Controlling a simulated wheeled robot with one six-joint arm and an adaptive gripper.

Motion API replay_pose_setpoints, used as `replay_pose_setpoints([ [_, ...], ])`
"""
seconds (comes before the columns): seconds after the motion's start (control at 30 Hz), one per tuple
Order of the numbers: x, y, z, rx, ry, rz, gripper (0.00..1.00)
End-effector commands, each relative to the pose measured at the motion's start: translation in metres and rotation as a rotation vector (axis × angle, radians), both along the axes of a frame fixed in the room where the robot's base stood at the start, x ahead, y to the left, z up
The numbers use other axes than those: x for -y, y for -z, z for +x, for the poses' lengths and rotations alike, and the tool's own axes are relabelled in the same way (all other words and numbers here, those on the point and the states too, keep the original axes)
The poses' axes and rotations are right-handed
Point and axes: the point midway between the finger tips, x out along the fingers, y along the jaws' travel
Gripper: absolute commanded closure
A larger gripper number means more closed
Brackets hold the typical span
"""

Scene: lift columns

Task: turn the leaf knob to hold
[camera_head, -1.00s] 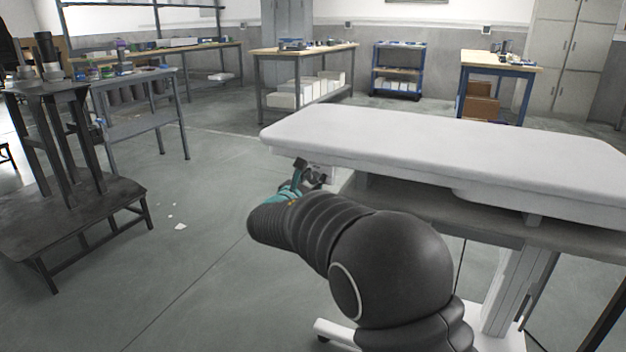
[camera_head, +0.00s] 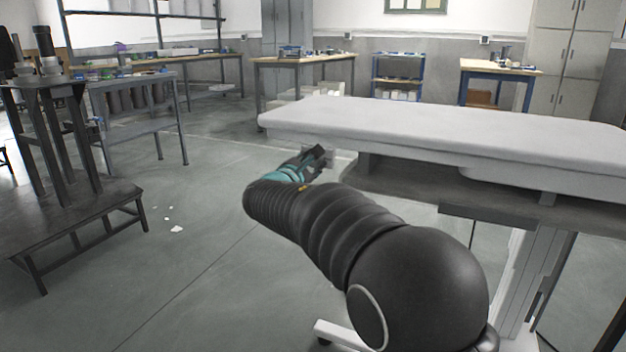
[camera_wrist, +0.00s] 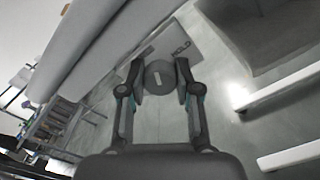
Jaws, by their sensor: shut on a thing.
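The leaf knob (camera_wrist: 160,77) is a round dark grey knob with a short pale mark on its face. It sits between the two fingertips of my gripper (camera_wrist: 159,80) in the wrist view, and the gripper is shut on it. A grey plate (camera_wrist: 168,46) lies behind the knob, with the word HOLD above and right of it. In the head view my gripper (camera_head: 315,160) is at the left end of the white-topped table (camera_head: 440,126), just under its edge. The knob is too small and covered to make out there.
The padded top's long side runs close beside my gripper in the wrist view. A dark stand (camera_head: 70,195) is at the left, with open floor (camera_head: 215,215) between. Workbenches (camera_head: 300,62) and a blue cart (camera_head: 398,75) stand farther back.

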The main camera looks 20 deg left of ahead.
Motion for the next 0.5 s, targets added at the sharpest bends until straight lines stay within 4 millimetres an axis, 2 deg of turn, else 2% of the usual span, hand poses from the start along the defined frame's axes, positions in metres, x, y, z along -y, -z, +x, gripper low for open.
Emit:
replay_pose_setpoints([
  [0.03, 0.0000, 0.0062, 0.0001, 0.005, 0.000, 0.047, 1.00],
  [0.5, 0.0000, 0.0003, 0.0001, 0.037, -0.001, 0.488, 1.00],
])
